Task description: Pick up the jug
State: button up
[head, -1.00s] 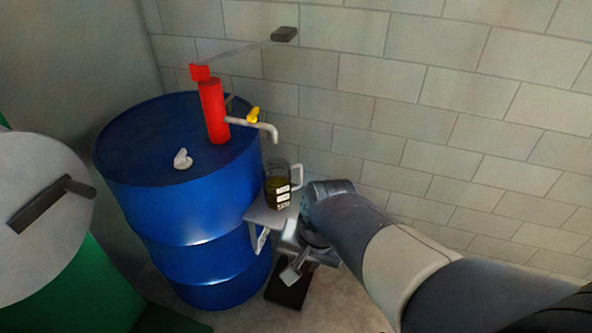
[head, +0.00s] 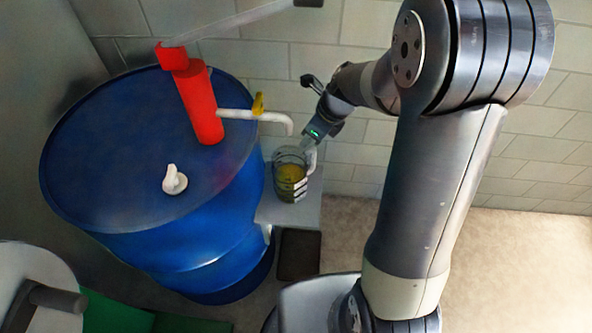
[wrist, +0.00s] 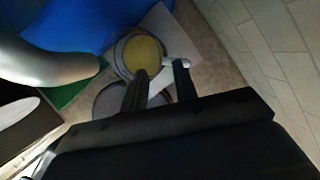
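The jug (head: 289,183) is clear with yellow-green liquid and pale label marks, standing upright on a small grey shelf (head: 300,214) beside the blue drum. Its pale handle (head: 312,160) is on the right side. My gripper (head: 310,147) is just above the handle, partly hidden in the head view. In the wrist view, my gripper (wrist: 161,70) has its two dark fingers apart. The jug (wrist: 143,50) is seen from above, beyond the fingertips. Its handle (wrist: 172,63) is close to the fingertips, with pale parts showing between them. Contact cannot be told.
A blue drum (head: 110,145) carries a red pump (head: 197,105) whose pale spout (head: 270,117) reaches over near the jug. A white cap (head: 174,180) sits on the drum. A tiled wall (head: 350,140) stands close behind. Floor at right (head: 530,260) is clear.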

aim_at(299, 150)
jog(key=b+x, duration=0.1)
jog(key=x, duration=0.7)
jog(key=shift+s+a+f, duration=0.1)
jog(key=shift+a+f, duration=0.05)
jog(key=shift+f, duration=0.05)
jog(key=shift+c, duration=0.6)
grip_shut()
